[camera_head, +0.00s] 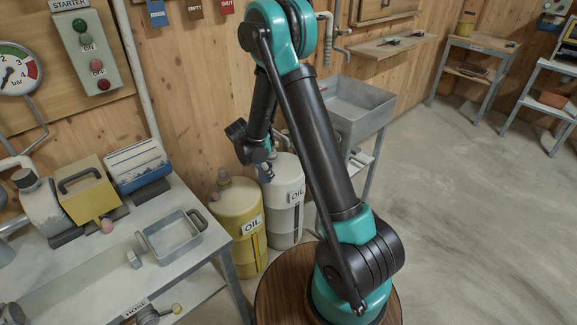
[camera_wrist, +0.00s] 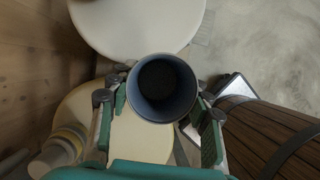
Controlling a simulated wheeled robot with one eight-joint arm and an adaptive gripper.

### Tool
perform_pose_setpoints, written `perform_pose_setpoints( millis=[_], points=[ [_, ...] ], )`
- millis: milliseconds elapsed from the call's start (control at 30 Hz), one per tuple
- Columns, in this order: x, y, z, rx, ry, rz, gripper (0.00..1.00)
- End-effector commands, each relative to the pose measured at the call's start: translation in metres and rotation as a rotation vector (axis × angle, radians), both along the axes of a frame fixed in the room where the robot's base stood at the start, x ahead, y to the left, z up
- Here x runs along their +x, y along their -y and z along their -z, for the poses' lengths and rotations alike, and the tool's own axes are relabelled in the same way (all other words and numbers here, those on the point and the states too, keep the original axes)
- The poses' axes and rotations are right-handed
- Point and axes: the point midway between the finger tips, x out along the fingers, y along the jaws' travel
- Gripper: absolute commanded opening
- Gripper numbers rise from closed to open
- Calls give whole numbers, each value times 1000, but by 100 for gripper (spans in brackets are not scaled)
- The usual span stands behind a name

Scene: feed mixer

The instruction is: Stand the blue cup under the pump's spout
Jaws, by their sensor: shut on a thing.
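The blue cup (camera_wrist: 134,88) shows in the wrist view, seen from above with its round mouth open and dark inside. My gripper (camera_wrist: 160,106) is shut on it, with one finger on each side. The cup is over the oil drums. In the head view my arm's end hangs just above the white oil drum (camera_head: 284,215), and the cup cannot be made out there. I cannot tell which part is the pump's spout. A yellow box-shaped unit with a black handle (camera_head: 84,196) and a grey rounded unit (camera_head: 42,207) stand on the left table.
A yellow oil drum (camera_head: 236,222) stands beside the white one. A grey metal tray (camera_head: 170,241) sits on the left table (camera_head: 185,273). A grey basin (camera_head: 352,105) stands behind my arm. Shelves are at the back right. The floor (camera_head: 480,210) at right is clear.

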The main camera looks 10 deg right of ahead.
Motion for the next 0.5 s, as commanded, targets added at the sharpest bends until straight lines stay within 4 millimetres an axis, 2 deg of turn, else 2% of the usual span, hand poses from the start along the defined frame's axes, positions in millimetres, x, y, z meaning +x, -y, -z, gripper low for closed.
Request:
perform_pose_setpoints(
  millis=[33, 300, 500],
  points=[
    [8, 12, 0, 0, 0, 5, 29],
    [44, 66, 0, 0, 0, 7, 29],
    [61, 91, 0, 1, 0, 3, 29]
  ],
)
